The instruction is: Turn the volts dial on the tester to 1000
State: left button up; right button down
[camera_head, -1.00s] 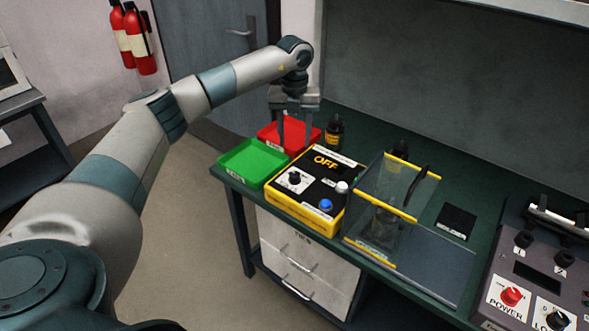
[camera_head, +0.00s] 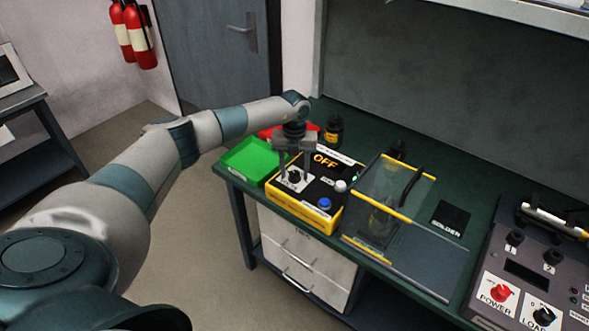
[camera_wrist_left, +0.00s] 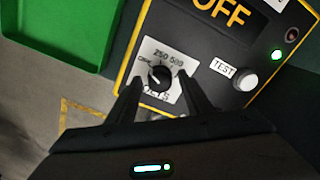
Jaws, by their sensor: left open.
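The tester (camera_head: 313,213) is a yellow and black box on the green bench, with a display reading OFF. Its volts dial (camera_wrist_left: 158,76) is a black knob on a white plate, with 250 and 500 readable around it; the knob's white mark points to the upper left, near the OFF label. My left gripper (camera_head: 295,178) is above the dial, pointing down. In the left wrist view, the open fingers (camera_wrist_left: 158,88) stand on either side of the knob, and I cannot tell whether they touch it. The 1000 label is hidden or unreadable. My right gripper is not in view.
A green tray (camera_head: 247,160) and a red tray (camera_head: 270,133) lie left of and behind the tester. A clear guard with yellow edges (camera_head: 385,205) stands close on its right. A dark bottle (camera_head: 333,131) is behind. A grey power unit (camera_head: 526,268) is far right.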

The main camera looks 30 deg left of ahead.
pick_arm(q)
jog(key=c, duration=1.1)
jog(key=shift+o, duration=0.2)
